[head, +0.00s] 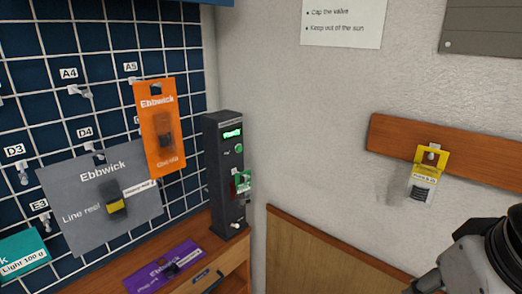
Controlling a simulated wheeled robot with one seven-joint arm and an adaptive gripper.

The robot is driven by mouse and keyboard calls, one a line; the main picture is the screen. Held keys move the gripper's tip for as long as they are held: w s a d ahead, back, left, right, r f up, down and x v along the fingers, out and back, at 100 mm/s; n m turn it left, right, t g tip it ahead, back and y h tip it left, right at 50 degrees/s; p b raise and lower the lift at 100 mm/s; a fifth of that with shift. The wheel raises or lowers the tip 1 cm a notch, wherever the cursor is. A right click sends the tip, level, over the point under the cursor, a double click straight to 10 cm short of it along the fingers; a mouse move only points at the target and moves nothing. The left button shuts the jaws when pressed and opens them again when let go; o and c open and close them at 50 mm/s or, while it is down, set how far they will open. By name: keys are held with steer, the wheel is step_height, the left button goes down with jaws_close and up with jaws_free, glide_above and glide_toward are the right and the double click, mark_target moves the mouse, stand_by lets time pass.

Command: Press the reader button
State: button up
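The reader (212,180) appears to be the tall dark box standing on the wooden ledge at the corner, left of centre. It has a lit green display (232,134) near its top. A small round green button (239,149) sits just below the display. Lower on its front are a red part and a green-and-white piece (244,183). A small pale round part (235,226) is near its foot. Part of my arm shows at the lower right, well apart from the reader. My gripper's fingertips cannot be made out.
A blue grid panel (95,35) at left holds hanging packs: orange (170,95), grey (75,205) and teal (20,250). A purple pack (150,278) lies on the wooden ledge. A wooden rail (480,150) with a yellow-tagged item (425,175) is at right.

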jaws_close()
stand_by(1.0)
